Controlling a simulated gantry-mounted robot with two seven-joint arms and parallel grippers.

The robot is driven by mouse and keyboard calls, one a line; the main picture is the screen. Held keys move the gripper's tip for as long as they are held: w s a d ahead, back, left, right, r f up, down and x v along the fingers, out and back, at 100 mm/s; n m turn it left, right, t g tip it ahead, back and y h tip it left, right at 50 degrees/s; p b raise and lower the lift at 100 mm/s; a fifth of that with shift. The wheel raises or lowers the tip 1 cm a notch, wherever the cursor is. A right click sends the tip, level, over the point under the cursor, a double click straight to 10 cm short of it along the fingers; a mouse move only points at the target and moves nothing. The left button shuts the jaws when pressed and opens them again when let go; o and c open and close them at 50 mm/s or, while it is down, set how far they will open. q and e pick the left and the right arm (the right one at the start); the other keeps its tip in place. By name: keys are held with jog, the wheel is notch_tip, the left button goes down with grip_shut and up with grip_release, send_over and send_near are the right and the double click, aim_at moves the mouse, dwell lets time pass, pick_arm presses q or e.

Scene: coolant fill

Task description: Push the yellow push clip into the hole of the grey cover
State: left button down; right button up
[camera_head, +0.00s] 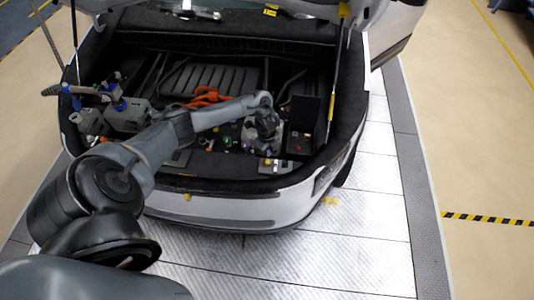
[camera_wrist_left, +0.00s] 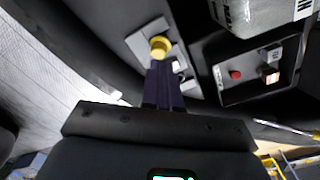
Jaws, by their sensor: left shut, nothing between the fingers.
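The yellow push clip (camera_wrist_left: 160,46) shows in the left wrist view at the grey cover (camera_wrist_left: 142,38), with its round head facing me. I cannot tell how deep it sits in the hole, which is hidden behind it. My left gripper (camera_wrist_left: 161,64) is shut and empty, its dark fingertips right at the clip's head. I cannot tell whether they touch it. In the head view the left gripper (camera_head: 268,151) is low at the front of the car's trunk bay, above a light grey plate (camera_head: 275,167). My right gripper is not in view.
A black open box (camera_head: 305,125) stands right of my gripper in the bay. Orange cables (camera_head: 206,97) lie behind my forearm. Grey containers (camera_head: 128,114) stand at the bay's left. The light bumper (camera_head: 222,207) edges the front.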

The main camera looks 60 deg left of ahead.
aim_at(267, 161)
pick_arm(q)
notch_tip(267, 161, up, 8)
jog(key=shift+p, duration=0.3)
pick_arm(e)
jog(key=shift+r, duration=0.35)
pick_arm(q)
jog(key=shift+r, duration=0.1)
